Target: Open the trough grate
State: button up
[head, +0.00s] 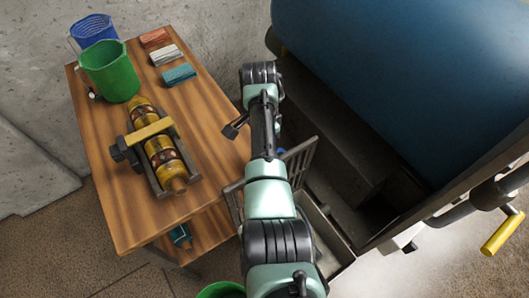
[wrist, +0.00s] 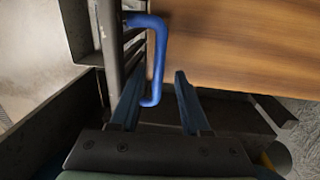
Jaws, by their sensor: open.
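The trough grate is a grey barred panel standing raised at a steep tilt; its bars (head: 300,157) show beside my arm in the head view and at the upper left of the wrist view (wrist: 110,45). Its blue handle (wrist: 158,55) is a bent bar fixed to the grate. My gripper (wrist: 158,98) is open. The handle's lower end lies between the two fingers in the picture, close to the left one; I cannot tell whether they touch. The trough (head: 335,240) lies partly behind my arm.
A wooden table (head: 215,150) stands left, close to the grate. It holds a green bucket (head: 112,75), a blue basket (head: 92,30), folded cloths (head: 165,55) and a clamped yellow roller (head: 160,150). A large blue drum (head: 420,70) fills the upper right.

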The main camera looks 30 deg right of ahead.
notch_tip(320, 180, up, 11)
jog(key=shift+w, duration=0.3)
dwell(0.4)
